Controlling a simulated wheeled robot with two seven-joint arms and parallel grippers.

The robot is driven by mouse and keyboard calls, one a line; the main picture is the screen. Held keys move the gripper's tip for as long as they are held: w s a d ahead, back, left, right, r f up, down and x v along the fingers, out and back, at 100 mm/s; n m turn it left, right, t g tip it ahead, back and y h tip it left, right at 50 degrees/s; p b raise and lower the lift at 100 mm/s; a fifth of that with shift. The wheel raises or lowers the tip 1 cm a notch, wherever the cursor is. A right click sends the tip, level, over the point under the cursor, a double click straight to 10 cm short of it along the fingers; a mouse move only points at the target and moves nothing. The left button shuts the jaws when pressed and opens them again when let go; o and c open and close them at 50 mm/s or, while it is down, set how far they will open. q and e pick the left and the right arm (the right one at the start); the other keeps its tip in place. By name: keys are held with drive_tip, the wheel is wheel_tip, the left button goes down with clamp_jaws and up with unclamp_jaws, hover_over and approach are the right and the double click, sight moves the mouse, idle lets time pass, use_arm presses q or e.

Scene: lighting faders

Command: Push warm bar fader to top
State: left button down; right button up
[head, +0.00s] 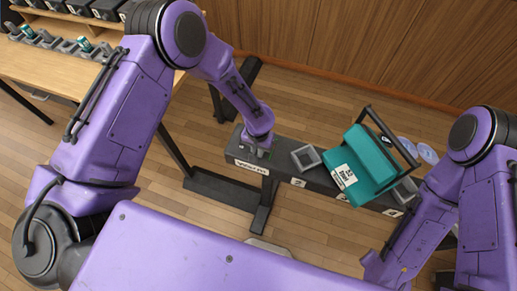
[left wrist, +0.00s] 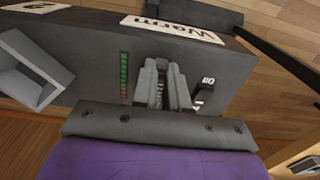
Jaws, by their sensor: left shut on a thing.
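The dark console (head: 322,180) is a long bar with a white "Warm" label (head: 252,167) on its near face; the label also shows in the left wrist view (left wrist: 172,28). My left gripper (head: 258,151) points down onto the console's left end, above that label. In the left wrist view its grey fingers (left wrist: 161,86) are close together over a narrow slot, shut on the warm bar fader. The fader's knob is hidden between the fingers, so I cannot tell its height in the slot. My right arm is at the right; its fingers are not visible.
A grey square frame (head: 305,157) and a tilted teal box (head: 366,163) stand further right on the console. A wooden table (head: 50,72) with small parts is at upper left.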

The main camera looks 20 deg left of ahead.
use_arm(q)
drive_tip(key=w+b, duration=0.1)
drive_tip(key=w, duration=0.2)
drive_tip(key=w+b, duration=0.2)
drive_tip(key=w, duration=0.2)
drive_tip(key=shift+d+f, duration=0.15)
drive_tip(key=shift+w+r, duration=0.2)
drive_tip(key=shift+r, duration=0.1)
drive_tip(key=c, duration=1.2)
unclamp_jaws()
drive_tip(key=shift+o, duration=0.3)
drive_tip(key=shift+w+f, duration=0.1)
wheel_tip(320, 180, up, 11)
drive_tip(key=b, duration=0.1)
drive_tip(key=shift+f+b, duration=0.2)
drive_tip(key=shift+b, duration=0.15)
